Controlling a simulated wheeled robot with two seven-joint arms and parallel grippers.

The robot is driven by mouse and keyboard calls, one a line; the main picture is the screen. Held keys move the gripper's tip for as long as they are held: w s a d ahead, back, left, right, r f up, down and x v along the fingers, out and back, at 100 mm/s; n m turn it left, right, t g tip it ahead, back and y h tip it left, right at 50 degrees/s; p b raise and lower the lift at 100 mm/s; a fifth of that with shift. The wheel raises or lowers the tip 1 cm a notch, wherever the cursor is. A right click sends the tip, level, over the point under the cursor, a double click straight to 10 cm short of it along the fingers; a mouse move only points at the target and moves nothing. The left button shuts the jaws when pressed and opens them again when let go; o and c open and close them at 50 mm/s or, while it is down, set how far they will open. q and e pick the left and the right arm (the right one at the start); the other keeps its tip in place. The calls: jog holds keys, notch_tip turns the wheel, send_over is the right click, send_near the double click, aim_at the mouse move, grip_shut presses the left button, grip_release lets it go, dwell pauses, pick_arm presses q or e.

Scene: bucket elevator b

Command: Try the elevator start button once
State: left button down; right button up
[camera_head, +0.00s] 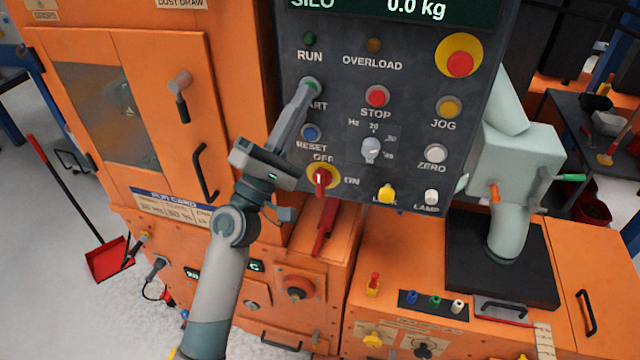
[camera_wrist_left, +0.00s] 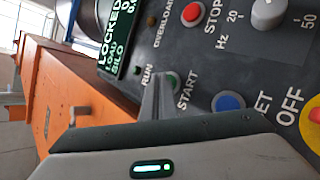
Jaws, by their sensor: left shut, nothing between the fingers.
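The green START button (camera_head: 311,84) is on the dark control panel (camera_head: 350,112), below the RUN lamp (camera_head: 309,38). My left gripper (camera_head: 307,92) is shut and empty. Its fingertips are at the START button and hide part of it and its label in the head view. In the left wrist view the fingertips (camera_wrist_left: 158,82) are right beside the green button (camera_wrist_left: 174,79); I cannot tell whether they touch or press it. The RUN lamp looks dark green. The display (camera_wrist_left: 122,35) reads LOCKED in the left wrist view. My right gripper is not in view.
The red STOP button (camera_head: 377,96), blue RESET button (camera_head: 311,132) and red emergency button (camera_head: 460,63) are nearby. The red rotary switch (camera_head: 321,181), marked OFF and ON, is below my gripper. The orange cabinet (camera_head: 235,60) stands left of the panel.

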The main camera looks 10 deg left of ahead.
pick_arm(q)
jog(key=shift+s, duration=0.45)
jog(key=shift+s+a, duration=0.1)
jog(key=shift+s, duration=2.85)
